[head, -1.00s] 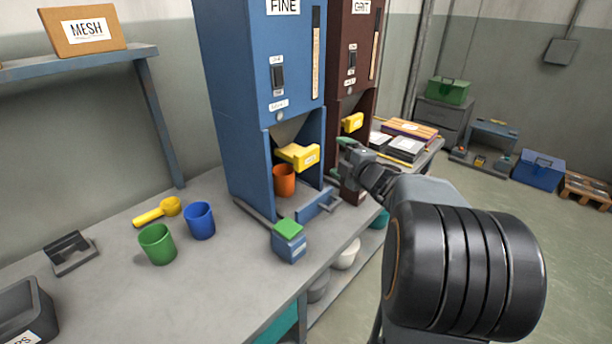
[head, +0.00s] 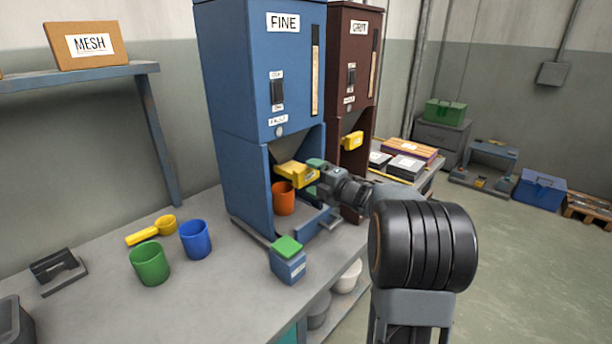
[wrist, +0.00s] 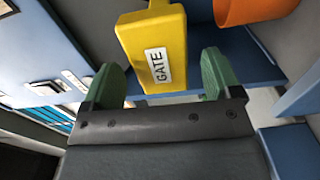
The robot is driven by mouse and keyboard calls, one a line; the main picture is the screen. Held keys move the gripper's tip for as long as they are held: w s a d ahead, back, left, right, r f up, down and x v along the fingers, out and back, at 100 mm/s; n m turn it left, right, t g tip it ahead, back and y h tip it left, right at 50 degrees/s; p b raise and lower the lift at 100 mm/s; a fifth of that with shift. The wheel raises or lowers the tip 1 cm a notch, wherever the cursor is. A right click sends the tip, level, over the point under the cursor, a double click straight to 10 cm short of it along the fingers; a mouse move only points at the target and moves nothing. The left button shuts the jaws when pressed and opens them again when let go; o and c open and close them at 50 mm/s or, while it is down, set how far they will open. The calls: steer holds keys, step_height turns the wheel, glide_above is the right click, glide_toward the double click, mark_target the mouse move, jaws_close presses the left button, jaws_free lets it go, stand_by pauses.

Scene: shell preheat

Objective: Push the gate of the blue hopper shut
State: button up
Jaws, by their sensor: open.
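The blue hopper (head: 235,90), labelled FINE, stands on the bench. Its yellow gate (head: 297,174) sticks out at the front above an orange cup (head: 284,198). In the wrist view the gate (wrist: 153,45) carries a GATE label and lies between the two green fingertips of my gripper (wrist: 160,80). The fingers are open, with gaps on both sides of the gate. In the head view my gripper (head: 314,172) is at the gate's right side, and part of it is hidden behind the gate.
A maroon hopper (head: 347,80) with its own yellow gate (head: 352,141) stands just behind. A blue box with a green lid (head: 288,262) sits in front. Green (head: 150,264) and blue (head: 196,239) cups and a yellow scoop (head: 150,230) are at left.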

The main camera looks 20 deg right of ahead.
mark_target(310, 176)
steer(key=shift+x, duration=1.55)
steer(key=c, duration=1.3)
steer(key=x, duration=0.4)
steer(key=shift+w+a+r, duration=0.1)
steer(key=shift+w, duration=0.25)
steer(key=o, duration=1.3)
steer(key=shift+w, duration=0.1)
